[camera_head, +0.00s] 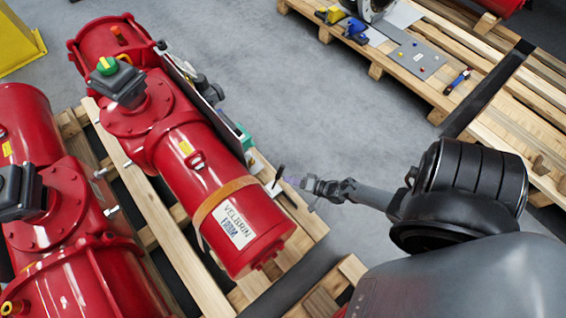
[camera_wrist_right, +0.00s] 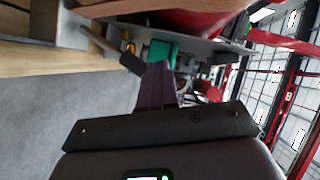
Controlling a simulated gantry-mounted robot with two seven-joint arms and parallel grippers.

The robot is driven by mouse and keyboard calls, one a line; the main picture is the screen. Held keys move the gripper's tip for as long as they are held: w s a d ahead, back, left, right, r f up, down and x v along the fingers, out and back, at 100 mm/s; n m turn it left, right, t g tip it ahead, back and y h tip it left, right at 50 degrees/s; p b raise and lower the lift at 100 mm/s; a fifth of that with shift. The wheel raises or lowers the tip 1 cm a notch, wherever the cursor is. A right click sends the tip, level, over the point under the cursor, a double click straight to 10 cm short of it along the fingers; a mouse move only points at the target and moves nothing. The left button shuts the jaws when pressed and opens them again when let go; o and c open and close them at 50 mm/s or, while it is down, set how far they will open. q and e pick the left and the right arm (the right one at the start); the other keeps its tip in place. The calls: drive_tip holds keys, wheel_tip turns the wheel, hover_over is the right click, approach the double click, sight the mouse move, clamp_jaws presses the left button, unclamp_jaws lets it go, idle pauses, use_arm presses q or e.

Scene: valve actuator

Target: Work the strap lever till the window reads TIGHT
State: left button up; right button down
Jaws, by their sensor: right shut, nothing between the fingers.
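A tan strap (camera_head: 222,195) goes around the near end of a red valve actuator (camera_head: 200,175). A small dark lever (camera_head: 278,178) stands up beside the strap, on the pallet side. In the right wrist view the lever (camera_wrist_right: 108,47) is a grey bar with a dark end close to the fingertips. My right gripper (camera_head: 294,182) is shut and empty just right of the lever. Its purple fingers (camera_wrist_right: 157,85) lie together in the wrist view. I cannot tell whether they touch the lever. No window text is readable. My left gripper is out of view.
A green part (camera_head: 245,138) sits along the actuator's side; it also shows in the wrist view (camera_wrist_right: 160,52). Other red actuators (camera_head: 70,220) stand at left. A second pallet (camera_head: 480,100) with tools is at upper right. Grey floor between the pallets is clear.

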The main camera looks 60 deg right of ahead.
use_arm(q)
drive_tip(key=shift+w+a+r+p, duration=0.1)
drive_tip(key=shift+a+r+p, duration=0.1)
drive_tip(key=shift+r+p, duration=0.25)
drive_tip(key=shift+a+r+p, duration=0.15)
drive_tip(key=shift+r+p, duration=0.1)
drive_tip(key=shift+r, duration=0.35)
use_arm(e)
drive_tip(key=s+r, duration=0.1)
drive_tip(key=s, duration=0.6)
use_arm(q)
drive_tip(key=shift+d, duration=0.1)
use_arm(e)
drive_tip(key=shift+d, duration=0.15)
